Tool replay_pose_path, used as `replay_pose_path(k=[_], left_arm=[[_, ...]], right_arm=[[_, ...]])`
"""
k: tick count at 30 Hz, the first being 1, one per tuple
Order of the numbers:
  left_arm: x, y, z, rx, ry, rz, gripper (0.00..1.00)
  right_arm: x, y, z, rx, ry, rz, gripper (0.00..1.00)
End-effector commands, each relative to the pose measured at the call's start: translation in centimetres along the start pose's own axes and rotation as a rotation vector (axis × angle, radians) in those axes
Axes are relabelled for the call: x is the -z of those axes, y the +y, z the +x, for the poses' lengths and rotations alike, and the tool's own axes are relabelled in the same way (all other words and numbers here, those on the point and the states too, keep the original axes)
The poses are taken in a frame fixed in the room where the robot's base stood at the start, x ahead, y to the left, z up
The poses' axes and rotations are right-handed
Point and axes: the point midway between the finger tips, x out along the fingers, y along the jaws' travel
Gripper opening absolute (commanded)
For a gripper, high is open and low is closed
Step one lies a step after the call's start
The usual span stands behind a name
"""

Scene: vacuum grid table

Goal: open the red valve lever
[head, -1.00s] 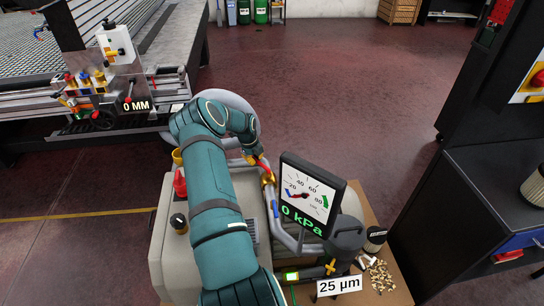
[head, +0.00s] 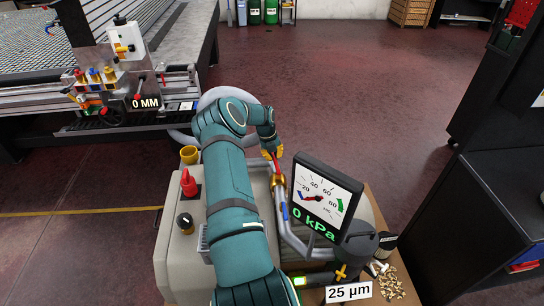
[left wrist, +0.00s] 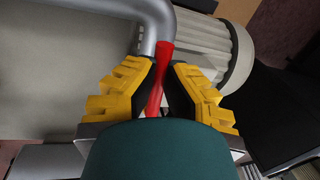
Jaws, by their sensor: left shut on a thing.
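The red valve lever (left wrist: 158,82) stands between the yellow-padded fingers of my left gripper (left wrist: 162,93) in the left wrist view, with its tip showing past them. My left gripper is shut on it, and my wrist hides its lower part. In the head view the left gripper (head: 273,153) is at the lever, just above the brass valve body (head: 278,182) on the grey pipe. The gauge (head: 325,200) beside it reads 0 kPa. My right gripper is not in view.
A red knob (head: 189,183), a black knob (head: 184,222) and a yellow cap (head: 189,154) sit on the beige machine (head: 172,250). The grid table (head: 180,35) stands at the back left, a dark cabinet (head: 500,190) at the right. Open floor lies behind.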

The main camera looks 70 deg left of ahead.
Motion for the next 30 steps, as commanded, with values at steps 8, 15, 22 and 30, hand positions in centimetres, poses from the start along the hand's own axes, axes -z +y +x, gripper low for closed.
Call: replay_pose_path(k=[8,15,22,30], left_arm=[[0.6,0.1,0.7,-0.003,0.020,0.004,0.00],[0.5,0.0,0.6,-0.003,0.016,0.004,0.45],[0.3,0.0,0.3,-0.002,0.009,0.003,0.45],[0.1,0.0,-2.0,-0.002,0.003,0.004,0.45]], right_arm=[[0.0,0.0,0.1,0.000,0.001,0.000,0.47],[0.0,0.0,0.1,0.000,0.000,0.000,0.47],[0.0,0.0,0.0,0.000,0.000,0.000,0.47],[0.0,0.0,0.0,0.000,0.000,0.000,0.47]])
